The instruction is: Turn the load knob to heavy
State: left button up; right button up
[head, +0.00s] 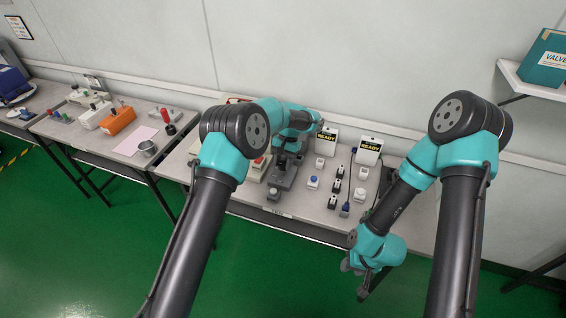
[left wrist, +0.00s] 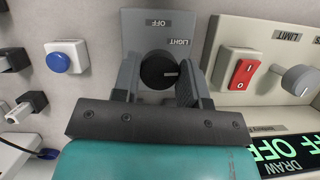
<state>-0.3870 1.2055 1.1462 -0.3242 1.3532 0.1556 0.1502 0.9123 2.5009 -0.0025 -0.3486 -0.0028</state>
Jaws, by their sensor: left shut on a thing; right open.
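The load knob (left wrist: 158,70) is a round black knob on a grey panel (left wrist: 146,20) in the left wrist view. Its pale pointer mark points to the right in that picture. The labels OFF and LIGHT show upside down above it; no heavy label is visible. My left gripper (left wrist: 157,82) is shut on the knob, a finger on each side. In the head view the grey unit (head: 284,181) is on the bench below my left arm, which hides the knob. My right gripper (head: 364,284) is open and empty, in front of the bench.
Beside the knob panel, a beige unit (left wrist: 222,50) carries a red rocker switch (left wrist: 240,72), a grey limit knob (left wrist: 298,80) and a green-lettered display (left wrist: 285,148). A blue button (left wrist: 61,62) is on the other side. Two READY displays (head: 327,140) (head: 369,150) stand behind several small switches.

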pick_arm(q)
jog(key=m, duration=0.2)
jog(key=m+t+y, duration=0.1)
jog(key=m, duration=0.2)
jog(key=shift+m+t+y, duration=0.3)
jog(key=m, duration=0.2)
jog(key=m+t, duration=0.1)
jog(key=m, duration=0.1)
jog(key=shift+s+d+m+t+y, duration=0.1)
jog(key=shift+m+t+y, duration=0.2)
jog(key=shift+y, duration=0.1)
jog(key=m+t, duration=0.1)
jog(key=m, duration=0.3)
jog(key=shift+m+t, duration=0.3)
jog(key=shift+t, duration=0.1)
jog(key=m+t, duration=0.1)
jog(key=m, duration=0.3)
jog(key=shift+h, duration=0.3)
jog(key=shift+s+t, duration=0.1)
jog(key=shift+t, duration=0.2)
jog(key=o, duration=0.9)
jog(key=shift+r, duration=0.1)
jog(key=v, duration=1.7)
jog(key=shift+r, duration=0.1)
